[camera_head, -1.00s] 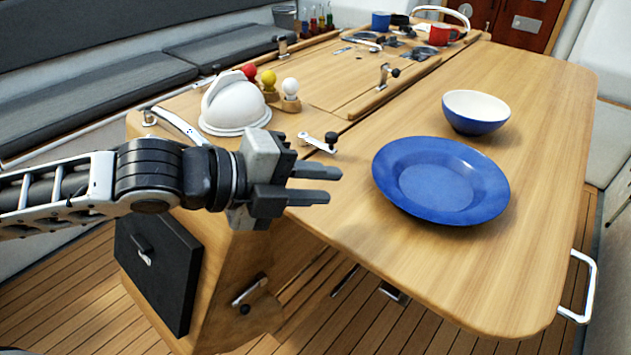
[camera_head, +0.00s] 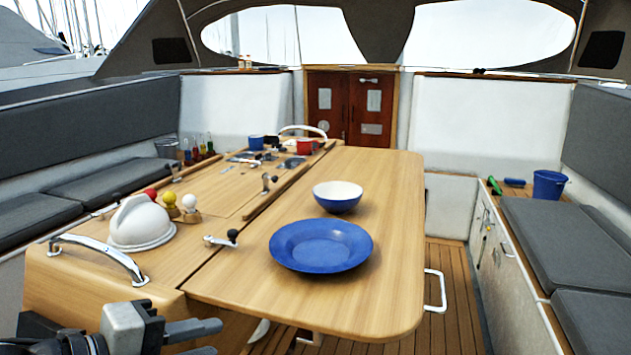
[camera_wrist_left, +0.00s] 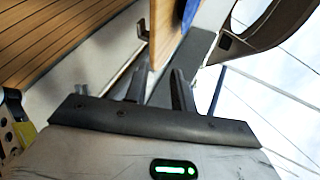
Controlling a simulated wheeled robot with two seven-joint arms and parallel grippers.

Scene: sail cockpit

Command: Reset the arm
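My left gripper (camera_head: 205,339) is at the bottom left of the head view, in front of the table's near left corner. Its two grey fingers are apart with nothing between them. They also show in the left wrist view (camera_wrist_left: 158,88), parted and empty. My right arm and gripper are in neither view. The wooden table (camera_head: 390,240) carries a blue plate (camera_head: 320,245) and, behind it, a blue bowl with a white inside (camera_head: 338,196). The gripper touches none of these.
A white dome-shaped thing (camera_head: 140,226) and a metal rail (camera_head: 100,255) are at the table's left. Red, yellow and white knobs (camera_head: 189,202) stand behind the dome. Grey-cushioned benches flank the table; a blue bucket (camera_head: 549,184) stands at right. Floor is clear to the table's right.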

